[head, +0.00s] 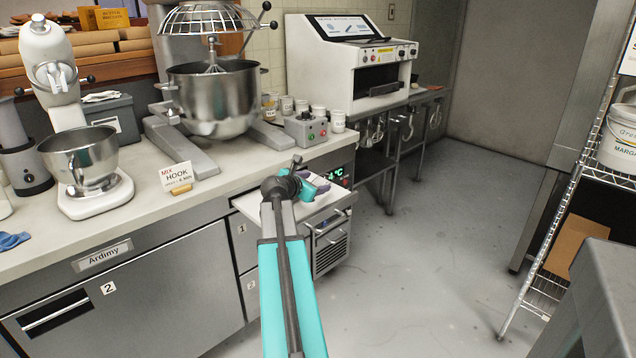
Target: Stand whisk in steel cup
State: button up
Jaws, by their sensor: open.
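My arm reaches forward from the bottom centre of the head view. My gripper (305,184) is at its far end, over a pulled-out drawer or shelf (262,206) at the front of the counter. The gripper is small and partly hidden by my wrist; I see nothing held in it. I cannot make out a loose whisk or a steel cup.
A small stand mixer (92,192) and a hook sign (176,175) stand on the counter (80,232) at left. Several white tubs (337,121) stand behind the drawer. A white machine (345,70) is farther back. A wire rack (545,240) is at right. The middle floor (430,250) is clear.

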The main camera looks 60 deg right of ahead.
jog(key=shift+v, duration=3.8)
jog(key=shift+r+p, duration=0.1)
jog(key=shift+p, duration=0.2)
